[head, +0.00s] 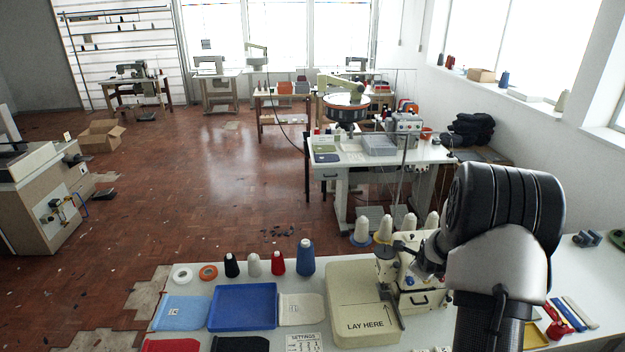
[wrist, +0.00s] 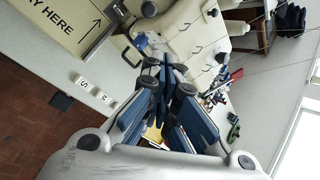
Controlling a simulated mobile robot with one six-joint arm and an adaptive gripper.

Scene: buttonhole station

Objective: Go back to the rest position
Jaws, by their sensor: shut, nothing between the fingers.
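My gripper (wrist: 168,92) shows in the wrist view, its blue-padded fingers shut with nothing between them. It hangs above the white table (wrist: 100,100), near the cream buttonhole machine (wrist: 190,40). In the head view my dark and grey arm stands at the right front, and the gripper is hidden behind it. The machine (head: 415,285) is partly hidden there too. The cream board marked LAY HERE (head: 362,318) lies left of the machine and looks empty; part of it shows in the wrist view (wrist: 65,22).
A blue tray (head: 243,307) lies between a light blue cloth piece (head: 180,312) and a cream one (head: 301,309). Thread spools, including a blue one (head: 305,258), stand along the back edge. Small coloured items (head: 570,314) lie right of my arm. A second sewing table (head: 430,152) stands beyond.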

